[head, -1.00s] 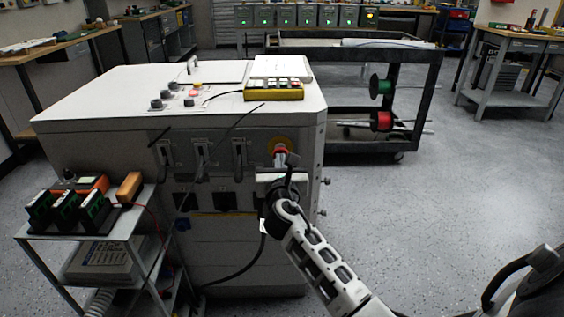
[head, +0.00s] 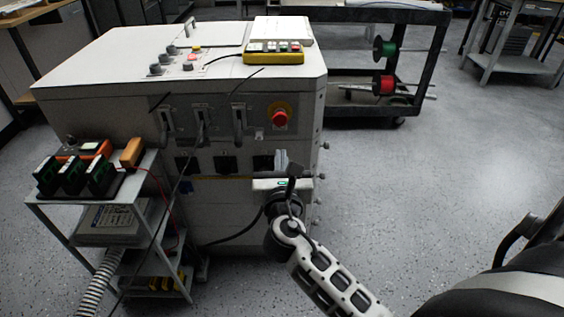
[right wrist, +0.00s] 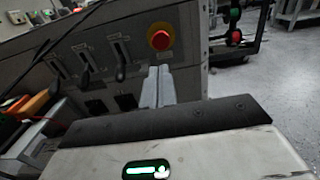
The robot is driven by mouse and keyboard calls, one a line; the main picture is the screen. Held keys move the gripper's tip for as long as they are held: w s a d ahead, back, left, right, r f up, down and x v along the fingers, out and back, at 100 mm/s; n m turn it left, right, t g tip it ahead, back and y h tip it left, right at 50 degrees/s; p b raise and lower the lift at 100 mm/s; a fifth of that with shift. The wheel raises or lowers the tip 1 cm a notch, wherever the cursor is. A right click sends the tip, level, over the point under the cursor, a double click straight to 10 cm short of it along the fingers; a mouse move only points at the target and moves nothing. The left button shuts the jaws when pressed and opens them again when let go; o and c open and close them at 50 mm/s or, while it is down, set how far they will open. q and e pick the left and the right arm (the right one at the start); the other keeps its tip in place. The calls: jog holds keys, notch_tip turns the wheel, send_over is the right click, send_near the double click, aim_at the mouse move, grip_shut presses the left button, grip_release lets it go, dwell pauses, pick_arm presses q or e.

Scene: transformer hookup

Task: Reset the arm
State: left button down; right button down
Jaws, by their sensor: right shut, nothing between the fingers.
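My right arm comes in from the lower right of the head view. Its gripper (head: 283,163) is shut and empty, low in front of the right part of the white cabinet's (head: 85,112) front face. In the right wrist view the shut fingers (right wrist: 157,86) point at the cabinet, below and apart from the red emergency stop button (right wrist: 160,37). That button also shows in the head view (head: 280,118) on a yellow disc, above the gripper. My left gripper is not in view.
A small grey cart (head: 52,207) with black modules stands left of the cabinet's front. A yellow button box (head: 273,58) lies on the cabinet top. A dark trolley (head: 427,62) with red and green spools stands behind right.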

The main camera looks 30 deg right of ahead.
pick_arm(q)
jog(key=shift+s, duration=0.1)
pick_arm(e)
jog(key=shift+v, duration=0.85)
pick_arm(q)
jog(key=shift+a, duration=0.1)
